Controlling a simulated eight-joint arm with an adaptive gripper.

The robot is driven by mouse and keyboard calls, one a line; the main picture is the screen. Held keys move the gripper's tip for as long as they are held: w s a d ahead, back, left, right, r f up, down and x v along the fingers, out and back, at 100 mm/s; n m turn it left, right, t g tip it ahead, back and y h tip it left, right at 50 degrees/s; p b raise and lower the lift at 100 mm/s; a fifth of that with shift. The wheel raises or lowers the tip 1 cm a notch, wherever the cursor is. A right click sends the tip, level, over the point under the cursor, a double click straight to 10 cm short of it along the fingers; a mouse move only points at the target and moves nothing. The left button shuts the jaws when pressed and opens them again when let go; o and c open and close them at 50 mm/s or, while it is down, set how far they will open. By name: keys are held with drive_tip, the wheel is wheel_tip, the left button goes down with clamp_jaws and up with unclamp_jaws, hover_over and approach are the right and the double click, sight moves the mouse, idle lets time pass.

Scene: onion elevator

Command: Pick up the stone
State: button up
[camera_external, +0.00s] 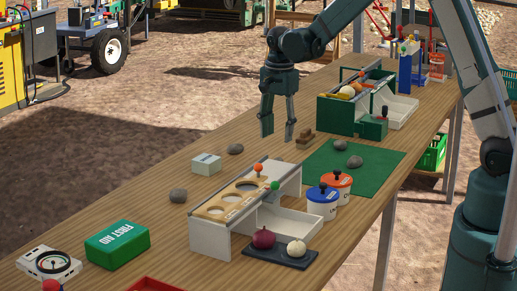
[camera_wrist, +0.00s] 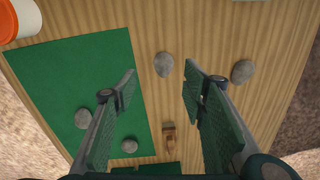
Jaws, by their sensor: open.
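Several grey stones lie about. In the wrist view one stone (camera_wrist: 163,64) lies on bare wood, between the open fingertips of my gripper (camera_wrist: 160,70) in the picture. A second stone (camera_wrist: 242,71) is to the right of the right finger. Two more stones (camera_wrist: 83,118) (camera_wrist: 129,145) lie on the green mat. In the external view my gripper (camera_external: 279,137) points down, open and empty, apparently above the table. Stones there show near the far edge (camera_external: 235,148), further left (camera_external: 178,195), and on the mat (camera_external: 340,144) (camera_external: 354,161). The wrist view's central stone is not clearly visible there.
A brown block (camera_external: 305,138) lies by the green mat (camera_external: 385,158). A first-aid box (camera_external: 117,244) is at the front left.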

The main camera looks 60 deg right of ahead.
drive_tip(key=shift+w+d+f+m, duration=0.25)
drive_tip(key=shift+d+f, duration=0.1)
drive_tip(key=shift+f, duration=0.2)
drive_tip(key=shift+w+d+f+m, duration=0.1)
drive_tip(key=shift+d+f+m, duration=0.2)
drive_tip(key=shift+f, duration=0.2)
drive_tip(key=shift+f, duration=1.25)
drive_tip(key=shift+w+f+b, duration=0.1)
drive_tip(key=shift+f+b, duration=0.45)
drive_tip(key=shift+f, duration=2.1)
drive_tip(key=c, duration=1.2)
